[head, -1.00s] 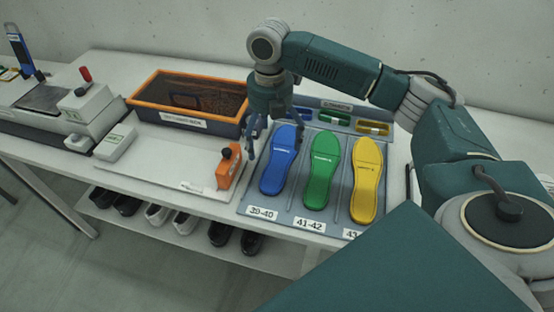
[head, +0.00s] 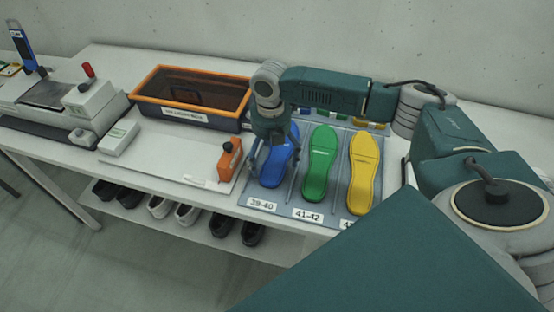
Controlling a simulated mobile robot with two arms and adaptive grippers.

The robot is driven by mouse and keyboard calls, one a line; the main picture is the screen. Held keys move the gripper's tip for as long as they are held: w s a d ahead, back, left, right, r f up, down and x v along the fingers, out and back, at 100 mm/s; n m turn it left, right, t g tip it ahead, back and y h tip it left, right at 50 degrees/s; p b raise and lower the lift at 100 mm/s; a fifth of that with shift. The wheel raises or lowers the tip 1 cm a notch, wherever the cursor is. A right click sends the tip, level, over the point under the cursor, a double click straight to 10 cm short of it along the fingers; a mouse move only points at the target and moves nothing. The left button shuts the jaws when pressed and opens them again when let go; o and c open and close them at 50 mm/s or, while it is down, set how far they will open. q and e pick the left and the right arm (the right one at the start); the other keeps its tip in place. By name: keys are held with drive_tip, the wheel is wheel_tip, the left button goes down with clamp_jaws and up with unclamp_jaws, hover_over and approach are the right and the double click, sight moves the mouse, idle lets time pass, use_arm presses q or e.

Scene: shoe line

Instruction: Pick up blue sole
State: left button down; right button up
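The blue sole (head: 273,174) lies in the leftmost slot of a grey tray (head: 328,217), above the label 39-40. My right gripper (head: 272,168) points down over the blue sole. Its fingers are spread apart, one at the sole's left side and one toward its right side, so it looks open. The gripper hides the upper part of the sole. I cannot tell whether the fingers touch it. My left gripper is not in view.
A green sole (head: 320,165) and a yellow sole (head: 363,172) lie to the right in the same tray. An orange-rimmed box (head: 188,118) is behind. Several shoes sit on the lower shelf.

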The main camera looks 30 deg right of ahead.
sight(271, 160)
drive_tip(key=c, duration=1.3)
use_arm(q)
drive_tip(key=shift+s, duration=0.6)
use_arm(e)
drive_tip(key=shift+o, duration=0.2)
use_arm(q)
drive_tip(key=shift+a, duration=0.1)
use_arm(e)
drive_tip(key=shift+r, duration=0.15)
